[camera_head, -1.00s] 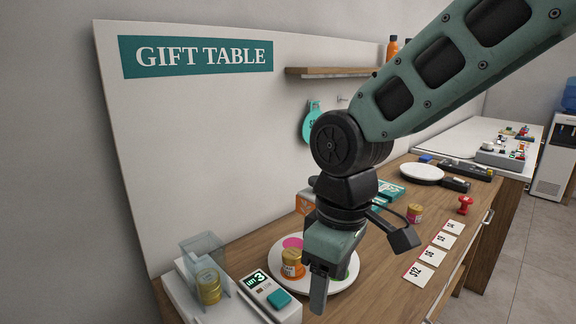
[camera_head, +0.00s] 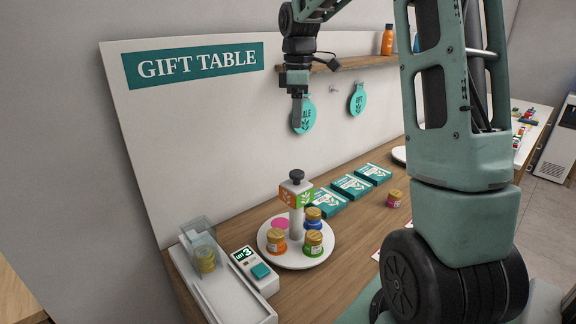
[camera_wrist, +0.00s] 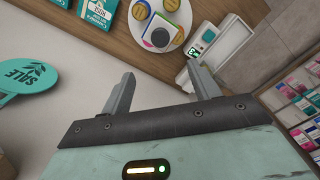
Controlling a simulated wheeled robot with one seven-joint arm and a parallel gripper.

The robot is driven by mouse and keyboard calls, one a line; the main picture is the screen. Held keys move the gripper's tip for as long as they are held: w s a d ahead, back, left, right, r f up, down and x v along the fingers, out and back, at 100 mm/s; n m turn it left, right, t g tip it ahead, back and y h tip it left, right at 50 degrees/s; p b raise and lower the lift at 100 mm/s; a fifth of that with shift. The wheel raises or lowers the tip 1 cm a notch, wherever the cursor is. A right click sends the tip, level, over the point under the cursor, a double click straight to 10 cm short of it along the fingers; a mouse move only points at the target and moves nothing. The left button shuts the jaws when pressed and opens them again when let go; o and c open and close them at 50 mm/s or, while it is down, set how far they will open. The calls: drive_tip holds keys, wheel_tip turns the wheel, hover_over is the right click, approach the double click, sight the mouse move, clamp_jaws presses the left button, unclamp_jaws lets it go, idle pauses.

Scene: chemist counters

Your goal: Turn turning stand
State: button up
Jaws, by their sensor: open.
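The turning stand is a round white plate (camera_head: 271,257) with a white post and a dark knob (camera_head: 296,175) on top, standing on the wooden counter. An orange and green marked block (camera_head: 296,193) sits on the post under the knob. Jars with gold lids stand on the plate: an orange one (camera_head: 277,241), a green one (camera_head: 313,243) and a blue one (camera_head: 313,219). The stand also shows at the top of the wrist view (camera_wrist: 187,14). My gripper (camera_head: 297,112) is open and empty, above the stand near the backboard.
A device reading 3 (camera_head: 254,268) and a white tray (camera_head: 225,292) with a clear bin stand left of the plate. Teal boxes (camera_head: 351,186) and a loose jar (camera_head: 394,198) lie to the right. A shelf (camera_head: 350,63) and teal tags (camera_head: 357,100) are close to my gripper.

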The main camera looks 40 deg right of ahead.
sight(297, 172)
wheel_tip(297, 172, down, 16)
drive_tip(key=p, duration=0.3)
drive_tip(key=shift+f, duration=0.1)
clamp_jaws()
